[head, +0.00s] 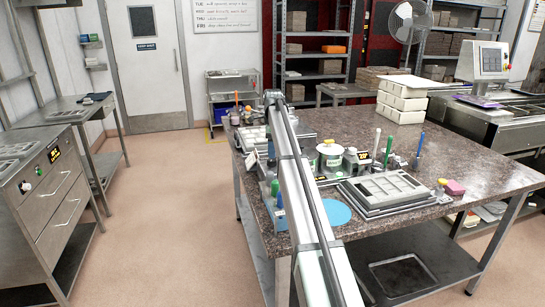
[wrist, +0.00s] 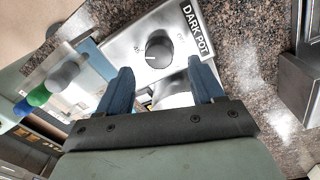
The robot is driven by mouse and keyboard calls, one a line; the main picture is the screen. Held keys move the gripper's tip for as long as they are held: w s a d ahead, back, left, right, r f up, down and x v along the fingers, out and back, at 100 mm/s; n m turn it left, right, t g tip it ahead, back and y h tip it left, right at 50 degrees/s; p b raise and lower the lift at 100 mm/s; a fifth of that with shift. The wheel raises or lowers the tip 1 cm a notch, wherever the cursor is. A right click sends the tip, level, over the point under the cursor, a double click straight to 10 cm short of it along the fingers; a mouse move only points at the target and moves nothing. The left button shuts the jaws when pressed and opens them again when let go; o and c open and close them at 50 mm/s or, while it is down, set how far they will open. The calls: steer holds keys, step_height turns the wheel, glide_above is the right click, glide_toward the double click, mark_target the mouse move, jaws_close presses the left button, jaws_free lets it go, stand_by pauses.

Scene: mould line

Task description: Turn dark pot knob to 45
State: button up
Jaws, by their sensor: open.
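In the wrist view the dark pot knob (wrist: 159,53) is a round black knob with a pale pointer mark toward its left side. It sits on a silver panel (wrist: 122,42) with a black "DARK POT" label (wrist: 198,28). Small scale marks ring the knob, too small to read surely. My gripper (wrist: 162,76) is open, its two blue fingers spread on either side of the view below the knob. Nothing is between the fingertips; the knob appears beyond them, not gripped. In the head view my arm hides the gripper, and I cannot make out the knob.
Green and grey cylinders (wrist: 38,96) are at the left. In the head view the speckled table (head: 460,160) holds a grey mould tray (head: 385,188), a blue disc (head: 333,212) and upright tools.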

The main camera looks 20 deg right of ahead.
step_height(320, 180, up, 10)
steer(key=shift+w+f, duration=0.15)
steer(key=shift+w, duration=0.05)
steer(key=shift+d, duration=0.1)
steer(key=a+f+n+t+h, duration=0.25)
steer(key=a+f+n, duration=0.35)
steer(key=a+f, duration=0.85)
steer(key=s+a+f+n+t, duration=0.1)
steer(key=s+a+f+n, duration=0.2)
steer(key=f, duration=0.6)
steer(key=s+a+f+n, duration=0.1)
steer(key=s+f+n, duration=0.1)
steer(key=s+f, duration=0.5)
steer(key=s+d+f+n+g, duration=0.3)
steer(key=s+f, duration=1.2)
steer(key=f, duration=0.2)
steer(key=s+d+f+n+g, duration=0.2)
steer(key=s+f+n, duration=0.1)
steer(key=s+f, duration=1.35)
steer(key=s+f+n+g+y, duration=0.1)
steer(key=s+f, duration=0.3)
steer(key=s, duration=1.2)
steer(key=s+d+f+n+g+y, duration=0.1)
steer(key=s+f+n+g, duration=0.2)
steer(key=s, duration=1.3)
steer(key=shift+s+f+n+g, duration=0.35)
steer(key=shift+f+n, duration=0.05)
steer(key=shift+n, duration=0.1)
